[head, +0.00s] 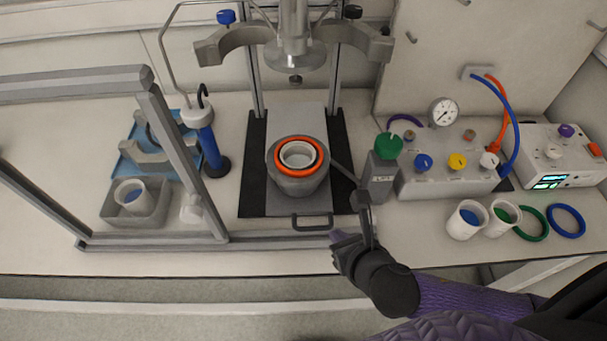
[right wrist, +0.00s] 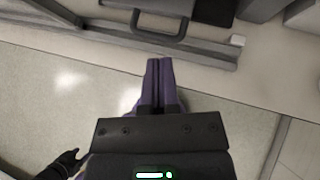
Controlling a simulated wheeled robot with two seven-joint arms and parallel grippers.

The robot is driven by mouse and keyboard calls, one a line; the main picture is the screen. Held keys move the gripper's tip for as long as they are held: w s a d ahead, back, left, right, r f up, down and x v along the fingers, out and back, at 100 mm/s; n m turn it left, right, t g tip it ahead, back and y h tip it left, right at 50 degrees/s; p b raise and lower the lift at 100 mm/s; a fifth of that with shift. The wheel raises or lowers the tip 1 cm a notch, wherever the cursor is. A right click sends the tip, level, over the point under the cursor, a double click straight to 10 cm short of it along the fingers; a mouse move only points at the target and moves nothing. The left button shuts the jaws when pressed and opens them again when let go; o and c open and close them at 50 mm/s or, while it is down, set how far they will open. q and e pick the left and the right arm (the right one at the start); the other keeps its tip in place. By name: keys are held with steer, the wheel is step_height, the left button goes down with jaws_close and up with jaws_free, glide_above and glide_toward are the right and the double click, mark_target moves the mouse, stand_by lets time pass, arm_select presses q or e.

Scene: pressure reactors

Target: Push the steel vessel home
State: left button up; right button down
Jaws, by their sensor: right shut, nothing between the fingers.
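The steel vessel (head: 297,187) stands upright on a grey sliding plate, with an orange ring and a pale liner in its mouth. It sits below the reactor head (head: 294,52), toward the front. The plate's bar handle (head: 312,227) sticks out at the front edge; it also shows in the right wrist view (right wrist: 160,38). My right gripper (head: 335,236) is shut and empty, just in front and right of the handle, seemingly apart from it. Its purple fingers (right wrist: 159,72) are together. A dark shape, apparently my left gripper (right wrist: 62,163), shows at lower left; its jaws are unclear.
A grey frame (head: 150,242) stands at the left, with a blue rack and cup behind it.

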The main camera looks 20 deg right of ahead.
mark_target(303, 194)
steer(key=shift+n, duration=0.4)
steer(key=b+x, duration=0.1)
steer(key=x, duration=0.2)
steer(key=b+x, duration=0.1)
steer(key=x, duration=0.2)
steer(key=b+x, duration=0.2)
steer(key=x, duration=0.1)
steer(key=shift+w+a, duration=0.4)
steer(key=w, duration=0.1)
steer(key=w+r, duration=0.1)
steer(key=shift+w+a, duration=0.15)
steer(key=shift+w, duration=0.15)
steer(key=shift+w+r, duration=0.2)
steer(key=shift+w, duration=0.3)
steer(key=shift+w, duration=0.15)
